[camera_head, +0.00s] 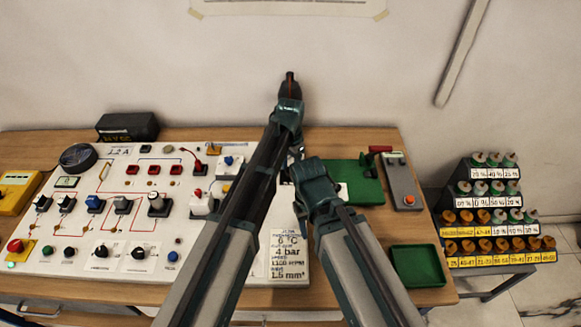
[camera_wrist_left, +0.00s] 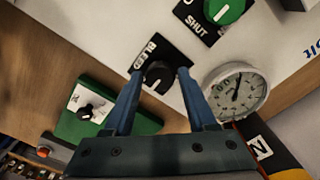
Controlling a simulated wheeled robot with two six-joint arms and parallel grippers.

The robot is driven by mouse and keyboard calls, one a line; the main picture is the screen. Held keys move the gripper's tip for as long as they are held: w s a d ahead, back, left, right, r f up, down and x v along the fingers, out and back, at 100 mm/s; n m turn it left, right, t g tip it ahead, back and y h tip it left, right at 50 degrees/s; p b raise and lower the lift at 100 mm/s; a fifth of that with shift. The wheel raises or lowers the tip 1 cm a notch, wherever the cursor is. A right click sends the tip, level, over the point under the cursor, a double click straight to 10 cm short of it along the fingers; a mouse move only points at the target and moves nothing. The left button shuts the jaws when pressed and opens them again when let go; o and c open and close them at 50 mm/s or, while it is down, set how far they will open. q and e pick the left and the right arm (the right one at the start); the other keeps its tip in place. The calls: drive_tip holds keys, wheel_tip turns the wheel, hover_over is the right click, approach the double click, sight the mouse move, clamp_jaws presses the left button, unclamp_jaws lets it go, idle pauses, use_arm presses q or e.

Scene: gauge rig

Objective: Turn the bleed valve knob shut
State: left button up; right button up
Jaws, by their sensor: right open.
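The bleed valve knob (camera_wrist_left: 159,77) is black and sits on a black label reading BLEED (camera_wrist_left: 150,52) in the left wrist view. My left gripper (camera_wrist_left: 160,74) has its two blue fingers apart, one on each side of the knob. I cannot tell whether they touch it. In the head view my left gripper (camera_head: 290,88) is high, in front of the wall, and I cannot make out the knob there. My right gripper (camera_head: 297,153) is open, lower down beside the left arm, and partly hidden.
A round dial gauge (camera_wrist_left: 238,91) is right of the knob, with a green knob (camera_wrist_left: 226,8) marked SHUT above. A green board (camera_wrist_left: 75,128) lies lower left. The head view shows a white switch panel (camera_head: 130,195), green tray (camera_head: 418,266) and bottle rack (camera_head: 490,262).

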sight(291, 170)
use_arm(q)
drive_tip(key=shift+o, duration=1)
wheel_tip(291, 170, up, 14)
drive_tip(key=p, duration=1.3)
drive_tip(key=shift+p, duration=0.4)
use_arm(e)
wheel_tip(291, 170, up, 14)
use_arm(q)
drive_tip(key=shift+f, duration=0.15)
use_arm(e)
drive_tip(key=shift+f, duration=0.1)
